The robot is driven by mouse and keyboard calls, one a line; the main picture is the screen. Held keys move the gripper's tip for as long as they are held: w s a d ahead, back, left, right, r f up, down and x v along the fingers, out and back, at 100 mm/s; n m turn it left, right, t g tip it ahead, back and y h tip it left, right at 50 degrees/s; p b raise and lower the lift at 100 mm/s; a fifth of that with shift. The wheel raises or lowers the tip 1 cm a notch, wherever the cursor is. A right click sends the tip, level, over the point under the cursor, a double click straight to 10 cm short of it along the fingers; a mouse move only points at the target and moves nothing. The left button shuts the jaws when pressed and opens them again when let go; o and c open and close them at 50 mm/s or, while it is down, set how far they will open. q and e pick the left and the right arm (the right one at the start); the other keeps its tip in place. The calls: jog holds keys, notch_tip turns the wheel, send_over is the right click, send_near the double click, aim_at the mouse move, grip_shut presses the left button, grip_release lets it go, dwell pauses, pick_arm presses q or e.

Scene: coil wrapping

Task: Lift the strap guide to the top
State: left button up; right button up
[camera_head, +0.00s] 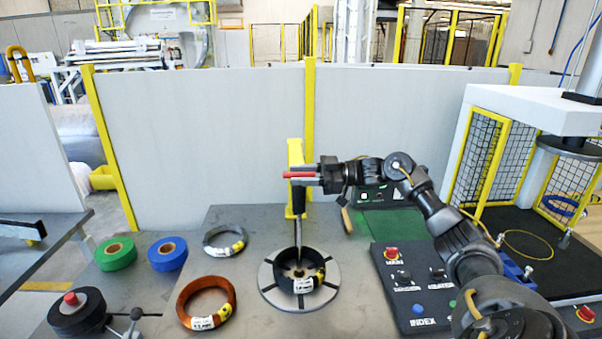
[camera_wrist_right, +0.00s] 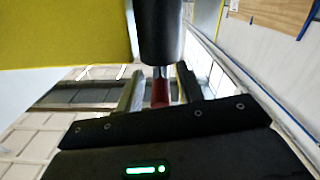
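The strap guide (camera_head: 299,197) is a dark upright cylinder with a thin rod reaching down towards the coil, in front of a yellow post (camera_head: 295,152). A red handle (camera_head: 299,174) shows at its upper end. My right gripper (camera_head: 304,175) is at the handle, with one finger above it and one below it. In the right wrist view the red part (camera_wrist_right: 160,92) lies between the fingers, with gaps visible on both sides. My left gripper is not in view.
A black coil (camera_head: 301,284) lies on the round slotted plate (camera_head: 268,289) below the guide. Copper (camera_head: 183,315) and grey coils (camera_head: 208,247), green (camera_head: 104,262) and blue tape rolls (camera_head: 160,266) lie left. A control panel (camera_head: 400,312) is right, beneath my right arm.

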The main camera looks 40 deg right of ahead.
jog(key=shift+c, duration=0.4)
grip_shut()
